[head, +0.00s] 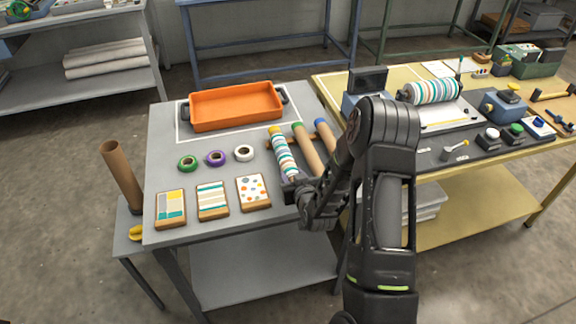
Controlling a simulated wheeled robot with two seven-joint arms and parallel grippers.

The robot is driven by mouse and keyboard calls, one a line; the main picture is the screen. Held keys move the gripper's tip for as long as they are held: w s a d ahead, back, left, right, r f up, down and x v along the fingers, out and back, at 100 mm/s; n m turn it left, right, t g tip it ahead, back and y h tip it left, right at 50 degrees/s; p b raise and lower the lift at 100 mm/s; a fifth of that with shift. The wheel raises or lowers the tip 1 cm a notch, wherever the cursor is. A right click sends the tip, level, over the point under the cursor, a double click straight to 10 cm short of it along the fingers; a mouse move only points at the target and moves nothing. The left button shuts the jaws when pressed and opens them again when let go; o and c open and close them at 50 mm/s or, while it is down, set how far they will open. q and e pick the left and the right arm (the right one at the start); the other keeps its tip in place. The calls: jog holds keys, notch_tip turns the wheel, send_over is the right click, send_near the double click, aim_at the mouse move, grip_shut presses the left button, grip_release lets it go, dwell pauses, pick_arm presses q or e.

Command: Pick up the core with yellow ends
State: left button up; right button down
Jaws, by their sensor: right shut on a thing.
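The core with yellow ends (284,155) lies on a rack at the right side of the grey table (160,130). It is wrapped in white, teal and orange stripes, and its yellow far end shows. My right gripper (295,186) is shut on the near end of this core and hides that end. The core still appears to lie along the rack; I cannot tell if it is lifted. To its right lie a plain brown core with a green end (306,150) and one with a blue end (325,138). My left gripper is not in view.
An orange tray (236,124) stands at the back. Tape rolls, green (188,163), purple (216,158) and white (243,153), lie mid-table, with several pattern blocks (212,199) in front. A yellow bench (330,84) with a striped roller (432,91) adjoins at right.

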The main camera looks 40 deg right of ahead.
jog(key=shift+r, duration=0.1)
notch_tip(320, 180, up, 10)
jog(key=shift+f+b, duration=0.1)
jog(key=shift+b, duration=0.6)
jog(key=shift+a, duration=0.1)
jog(key=w+a+f+n+y, duration=0.1)
jog(key=w+a+n+y, duration=0.1)
jog(key=a, duration=2.1)
jog(key=shift+w+f+n+t+y, duration=0.2)
jog(key=shift+f+n+t+y, duration=0.2)
jog(key=shift+n+y, duration=0.65)
jog(key=shift+a, duration=0.1)
